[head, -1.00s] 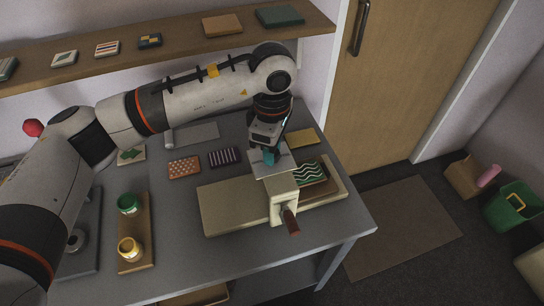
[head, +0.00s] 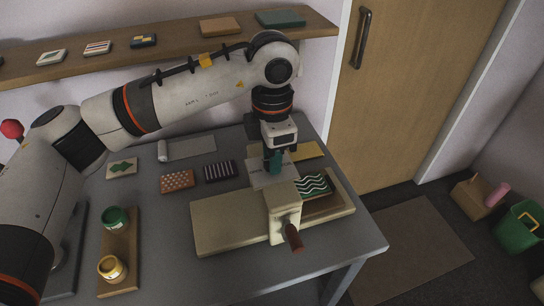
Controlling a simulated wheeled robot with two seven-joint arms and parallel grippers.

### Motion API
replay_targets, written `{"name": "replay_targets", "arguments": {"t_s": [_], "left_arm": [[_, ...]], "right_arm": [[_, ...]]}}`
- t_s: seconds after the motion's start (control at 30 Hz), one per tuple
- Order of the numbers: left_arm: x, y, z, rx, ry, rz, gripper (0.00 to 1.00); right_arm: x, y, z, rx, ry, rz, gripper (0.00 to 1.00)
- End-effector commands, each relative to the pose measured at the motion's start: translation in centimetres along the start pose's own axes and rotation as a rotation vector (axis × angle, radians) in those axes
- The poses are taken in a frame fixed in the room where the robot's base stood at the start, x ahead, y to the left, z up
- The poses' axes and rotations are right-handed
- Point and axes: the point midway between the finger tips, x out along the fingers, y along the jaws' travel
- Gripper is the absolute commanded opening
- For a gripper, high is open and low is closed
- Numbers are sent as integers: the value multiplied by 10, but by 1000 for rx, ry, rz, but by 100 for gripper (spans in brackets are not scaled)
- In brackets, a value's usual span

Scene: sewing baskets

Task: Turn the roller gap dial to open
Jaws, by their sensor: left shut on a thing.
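A cream roller press (head: 284,222) stands near the front right of the grey table, with a red-brown crank handle (head: 294,237) at its front. My left gripper (head: 273,165) points down at the top of the press, behind the front block. It is shut on a small teal piece, which I take to be the roller gap dial (head: 274,161); the fingers hide most of it and its setting cannot be read. A green block with white wavy lines (head: 313,186) lies on the right part of the press bed. My right gripper is not in view.
A dotted block (head: 178,181) and a striped block (head: 220,171) lie left of the press. A wooden tray (head: 119,248) holds a green pot (head: 115,219) and a yellow pot (head: 112,268). A shelf (head: 180,54) runs along the wall behind my arm.

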Motion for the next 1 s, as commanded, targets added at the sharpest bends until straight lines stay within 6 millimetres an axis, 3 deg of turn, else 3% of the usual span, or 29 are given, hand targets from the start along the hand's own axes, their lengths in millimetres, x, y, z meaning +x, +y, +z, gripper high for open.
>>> {"name": "replay_targets", "arguments": {"t_s": [0.47, 0.5, 0.6, 1.0], "left_arm": [[-3, -1, 0, -18, 4, -4, 7], [-3, -1, 0, -18, 5, -4, 35], [-2, -1, 0, -17, 4, -3, 51], [-8, -1, 0, -15, 2, -3, 52]], "right_arm": [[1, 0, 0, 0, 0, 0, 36], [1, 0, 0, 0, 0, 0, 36], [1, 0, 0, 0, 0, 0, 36], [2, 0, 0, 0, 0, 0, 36]]}}
